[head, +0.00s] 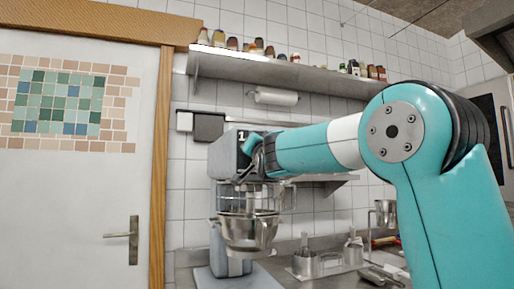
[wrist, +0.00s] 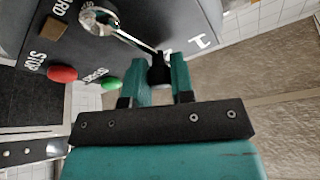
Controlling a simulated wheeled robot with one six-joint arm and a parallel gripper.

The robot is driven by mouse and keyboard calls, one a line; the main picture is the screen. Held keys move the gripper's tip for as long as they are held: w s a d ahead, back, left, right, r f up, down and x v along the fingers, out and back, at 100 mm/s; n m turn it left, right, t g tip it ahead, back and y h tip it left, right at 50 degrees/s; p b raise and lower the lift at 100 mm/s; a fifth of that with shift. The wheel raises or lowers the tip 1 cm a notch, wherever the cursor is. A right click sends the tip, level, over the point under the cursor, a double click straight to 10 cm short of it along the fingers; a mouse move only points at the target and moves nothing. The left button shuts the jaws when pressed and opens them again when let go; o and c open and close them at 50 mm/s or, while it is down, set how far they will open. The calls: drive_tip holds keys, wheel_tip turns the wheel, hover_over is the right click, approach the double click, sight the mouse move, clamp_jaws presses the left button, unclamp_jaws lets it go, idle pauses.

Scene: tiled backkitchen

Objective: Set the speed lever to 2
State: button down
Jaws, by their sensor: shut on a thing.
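The speed lever (wrist: 135,42) is a thin metal rod running from a round metal hub (wrist: 97,19) to a black knob (wrist: 160,72) on the mixer's dark side panel. My gripper (wrist: 167,75) has its two teal fingers on either side of the knob, shut on it. A white numeral 1 (wrist: 202,42) shows just right of the lever's end. A small white mark by the rod is partly hidden. I cannot make out a 2. In the head view, my gripper (head: 260,152) is at the upper side of the grey mixer (head: 226,165); the lever is hard to see there.
A red button (wrist: 62,74) and a green button (wrist: 112,83) sit on the panel left of my gripper. The steel bowl (head: 250,234) and wire guard (head: 250,196) are below the mixer head. Steel containers (head: 306,263) stand on the counter to the right.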

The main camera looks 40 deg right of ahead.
drive_tip(key=c, duration=1)
unclamp_jaws()
drive_tip(key=v, duration=1.7)
drive_tip(key=shift+s, duration=0.2)
drive_tip(key=shift+f, duration=0.1)
